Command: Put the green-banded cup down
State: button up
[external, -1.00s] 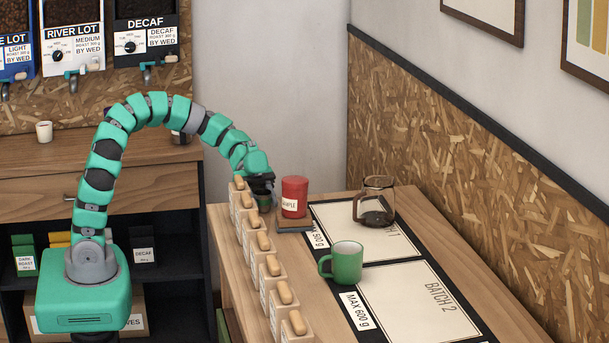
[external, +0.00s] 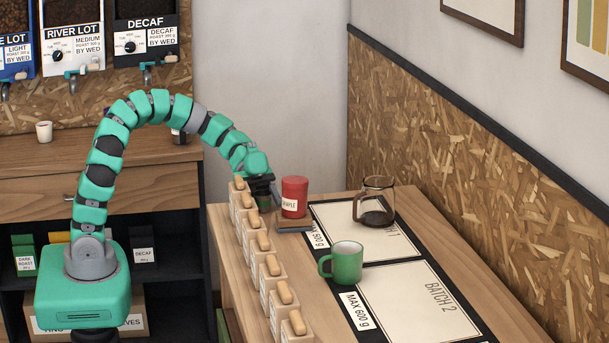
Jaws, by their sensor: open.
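My gripper (external: 264,190) is at the far left end of the table, pointing down, with its jaws open. A small dark green cup-like thing (external: 264,203) shows right under and between the fingers; it may be the green-banded cup. The fingers and a nearby wooden-topped box hide much of it, so I cannot tell its band or whether its base touches the table. A red canister (external: 294,197) with a label stands just right of my gripper.
A row of wooden-topped boxes (external: 263,242) lines the table's left edge. A flat grey piece (external: 294,229) lies before the canister. The Batch 2 mat (external: 415,300) is largely clear.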

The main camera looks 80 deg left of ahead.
jog(key=p+v, duration=0.2)
jog(key=v, duration=1.1)
jog(key=shift+a, duration=0.4)
jog(key=d+r+n+t+y, duration=0.3)
jog(key=r+n+t+y, duration=0.1)
jog(key=r, duration=1.1)
jog(key=d+r+n+t+y, duration=0.3)
jog(key=r+n+t+y, duration=0.2)
jog(key=r, duration=1)
jog(key=n+y, duration=0.1)
jog(key=n, duration=0.2)
jog(key=shift+d+y, duration=0.25)
jog(key=shift+y, duration=0.05)
jog(key=s+r+n+t, duration=0.1)
jog(key=r, duration=0.2)
jog(key=s+d+r+n+t+y, duration=0.1)
jog(key=s+r, duration=0.1)
jog(key=r, duration=0.2)
jog(key=s+d+r+n+t+y, duration=0.1)
jog(key=r+t, duration=0.1)
jog(key=r, duration=0.2)
jog(key=shift+s+n, duration=0.4)
jog(key=shift+c, duration=0.3)
jog(key=shift+s+d+r+y, duration=0.15)
jog(key=shift+s+r+y, duration=0.15)
jog(key=shift+r, duration=0.1)
jog(key=shift+c, duration=0.7)
jog(key=shift+w, duration=0.1)
